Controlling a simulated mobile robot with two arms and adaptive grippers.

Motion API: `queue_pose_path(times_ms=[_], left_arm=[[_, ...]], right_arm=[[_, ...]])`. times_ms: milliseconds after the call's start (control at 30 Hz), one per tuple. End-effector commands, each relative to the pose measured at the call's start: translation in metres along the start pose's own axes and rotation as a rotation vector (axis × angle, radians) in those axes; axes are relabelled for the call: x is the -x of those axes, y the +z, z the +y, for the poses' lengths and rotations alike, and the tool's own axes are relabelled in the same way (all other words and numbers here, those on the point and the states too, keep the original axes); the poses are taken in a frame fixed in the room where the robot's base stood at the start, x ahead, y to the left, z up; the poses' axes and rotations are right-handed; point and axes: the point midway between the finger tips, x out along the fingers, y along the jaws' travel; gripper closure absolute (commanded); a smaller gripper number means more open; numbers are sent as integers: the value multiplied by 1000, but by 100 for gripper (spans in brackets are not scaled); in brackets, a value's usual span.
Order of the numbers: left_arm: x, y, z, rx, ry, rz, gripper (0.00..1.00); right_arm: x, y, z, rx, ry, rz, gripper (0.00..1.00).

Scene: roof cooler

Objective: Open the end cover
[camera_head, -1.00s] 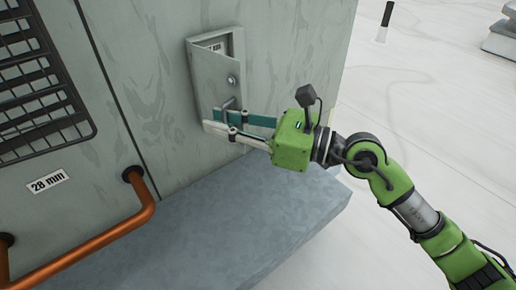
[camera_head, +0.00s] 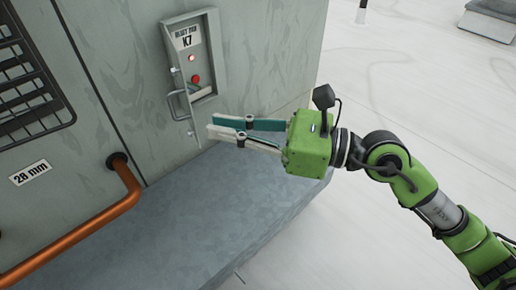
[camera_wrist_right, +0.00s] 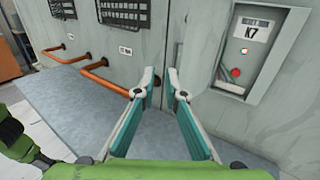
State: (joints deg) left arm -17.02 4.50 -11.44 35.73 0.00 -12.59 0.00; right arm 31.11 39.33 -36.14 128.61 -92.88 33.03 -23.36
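The end cover (camera_head: 178,92) on the grey cabinet stands swung open, hinged on the left and seen almost edge-on. Its bar handle (camera_head: 175,106) sticks out to the left. My left gripper is not in view.
A grey ledge (camera_head: 215,205) runs below the cabinet. A copper pipe (camera_head: 100,228) and a black grille (camera_head: 28,75) are at the left. Pale open floor (camera_head: 400,80) lies at the right.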

Motion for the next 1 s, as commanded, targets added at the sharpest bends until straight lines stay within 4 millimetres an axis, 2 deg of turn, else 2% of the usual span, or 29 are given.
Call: queue_pose_path(times_ms=[167,467,1000], left_arm=[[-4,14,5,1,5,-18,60],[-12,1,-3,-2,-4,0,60],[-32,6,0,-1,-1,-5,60]], right_arm=[[11,0,5,3,-4,-3,89],[29,0,16,5,-6,-5,89],[60,-1,36,7,-7,-5,89]])
